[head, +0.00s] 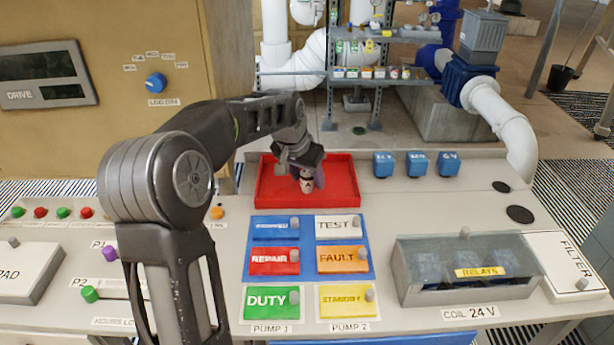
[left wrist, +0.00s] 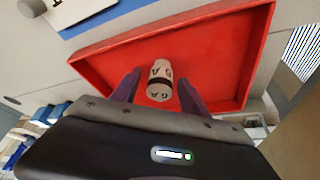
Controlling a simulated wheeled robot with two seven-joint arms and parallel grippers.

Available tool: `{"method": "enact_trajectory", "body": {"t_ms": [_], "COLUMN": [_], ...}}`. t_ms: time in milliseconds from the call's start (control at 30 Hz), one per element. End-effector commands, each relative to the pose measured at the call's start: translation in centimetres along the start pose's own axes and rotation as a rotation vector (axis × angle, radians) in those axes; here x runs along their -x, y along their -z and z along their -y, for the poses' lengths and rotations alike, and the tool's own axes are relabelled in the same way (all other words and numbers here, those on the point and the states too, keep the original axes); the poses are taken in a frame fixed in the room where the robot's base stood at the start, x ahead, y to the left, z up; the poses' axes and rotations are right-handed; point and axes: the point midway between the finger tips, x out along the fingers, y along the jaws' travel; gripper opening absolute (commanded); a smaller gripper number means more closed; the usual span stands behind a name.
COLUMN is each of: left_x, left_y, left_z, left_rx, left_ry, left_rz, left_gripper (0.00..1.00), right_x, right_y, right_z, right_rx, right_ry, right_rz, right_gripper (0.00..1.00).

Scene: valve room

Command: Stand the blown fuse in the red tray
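The fuse (head: 306,185) is a small pale cylinder with a dark band, inside the red tray (head: 346,190). It looks about upright in the head view; its base meeting the tray floor is hard to make out. My left gripper (head: 312,178) is over the tray, with its purple fingers around the fuse. In the left wrist view the fuse (left wrist: 160,78) lies between the two fingers (left wrist: 158,88), with a narrow gap showing on each side, so the gripper looks open. The red tray (left wrist: 215,31) is otherwise empty there. My right gripper is not in view.
Blue blocks (head: 417,164) stand right of the tray. A blue board (head: 310,245) with labelled plates lies in front of it. A clear-lidded relay box (head: 462,270) is at the right front. My left arm covers part of the panel at left.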

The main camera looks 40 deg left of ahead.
Motion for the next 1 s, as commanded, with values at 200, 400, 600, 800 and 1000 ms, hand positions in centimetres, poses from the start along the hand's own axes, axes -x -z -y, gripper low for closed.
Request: {"method": "enact_trajectory", "body": {"t_ms": [200, 400, 600, 800, 1000], "left_x": [0.1, 1.3, 4.7, 9.0, 11.7], "left_y": [0.0, 0.2, 0.2, 0.2, 0.2], "left_z": [0.0, 0.0, 0.0, 0.0, 0.0], "left_rx": [0.0, 0.0, 0.001, 0.0, -0.001], "left_ry": [0.0, 0.0, 0.0, 0.001, 0.0], "left_rz": [0.0, -0.003, -0.006, -0.005, -0.003], "left_gripper": [0.52, 0.52, 0.52, 0.52, 0.52], "right_x": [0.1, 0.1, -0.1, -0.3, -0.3], "right_y": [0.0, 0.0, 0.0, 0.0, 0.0], "right_z": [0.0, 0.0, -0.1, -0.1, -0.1], "right_rx": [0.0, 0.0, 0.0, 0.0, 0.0], "right_ry": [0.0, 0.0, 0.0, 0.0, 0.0], "right_rz": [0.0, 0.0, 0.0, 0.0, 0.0], "right_gripper": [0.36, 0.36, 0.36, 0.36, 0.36]}}
